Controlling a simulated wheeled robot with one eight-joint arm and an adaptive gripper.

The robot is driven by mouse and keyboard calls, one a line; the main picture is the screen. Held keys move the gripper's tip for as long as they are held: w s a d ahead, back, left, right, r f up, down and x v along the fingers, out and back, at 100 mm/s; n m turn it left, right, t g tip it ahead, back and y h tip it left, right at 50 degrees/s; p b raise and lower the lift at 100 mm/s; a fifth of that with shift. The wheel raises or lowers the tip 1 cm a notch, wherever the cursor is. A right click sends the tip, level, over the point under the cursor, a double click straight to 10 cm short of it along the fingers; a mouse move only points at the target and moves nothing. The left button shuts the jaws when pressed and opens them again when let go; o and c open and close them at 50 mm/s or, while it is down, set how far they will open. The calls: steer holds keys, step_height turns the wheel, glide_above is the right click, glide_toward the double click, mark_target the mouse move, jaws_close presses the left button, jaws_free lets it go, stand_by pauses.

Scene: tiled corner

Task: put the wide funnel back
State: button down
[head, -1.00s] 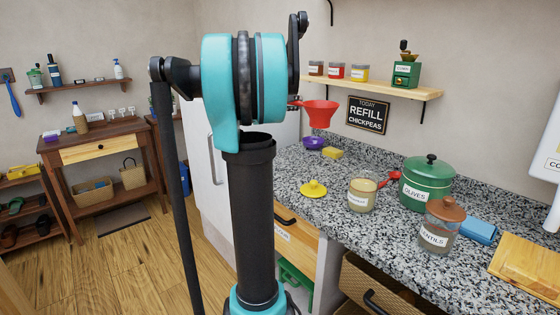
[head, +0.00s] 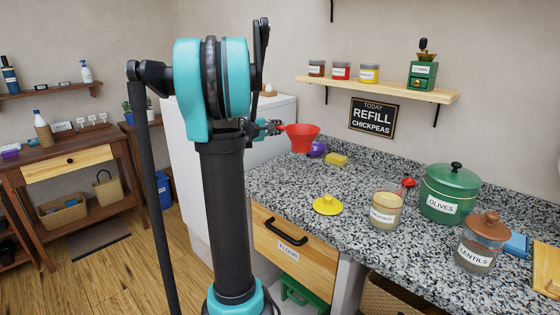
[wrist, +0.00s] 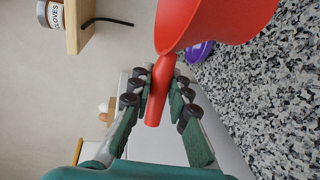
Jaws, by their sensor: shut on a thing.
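The red wide funnel (head: 303,137) is held in the air above the back left of the granite counter. The fingers are shut on the spout. Part of my gripper and arm is hidden behind my own column in the head view.
A yellow lid (head: 327,205), open jar (head: 385,210), green OLIVES pot (head: 449,193) and LENTILS jar (head: 480,246) stand on the counter (head: 290,180). A wall shelf (head: 380,87) holds small jars and a grinder.

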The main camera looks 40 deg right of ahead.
step_height(320, 180, down, 13)
steer(key=shift+r, duration=0.1)
stand_by(0.3)
steer(key=c, duration=1.4)
jaws_free()
steer(key=shift+c, duration=0.2)
steer(key=v, duration=1.2)
steer(key=s+a+f+m+y, duration=0.1)
steer(key=s+a+f+y, duration=0.4)
steer(key=a, duration=0.8)
steer(key=s+a+f+t+y, duration=0.1)
steer(key=s+a+f+y, duration=0.4)
steer(key=a, duration=0.8)
steer(key=s+a+f+m+y, duration=0.1)
steer(key=s+a+f+y, duration=0.4)
steer(key=a, duration=0.8)
step_height(320, 180, down, 2)
steer(key=s, duration=0.2)
steer(key=shift+s+f+m+t+y, duration=0.2)
steer(key=shift+s+m+t+y, duration=0.1)
steer(key=shift+t, duration=0.1)
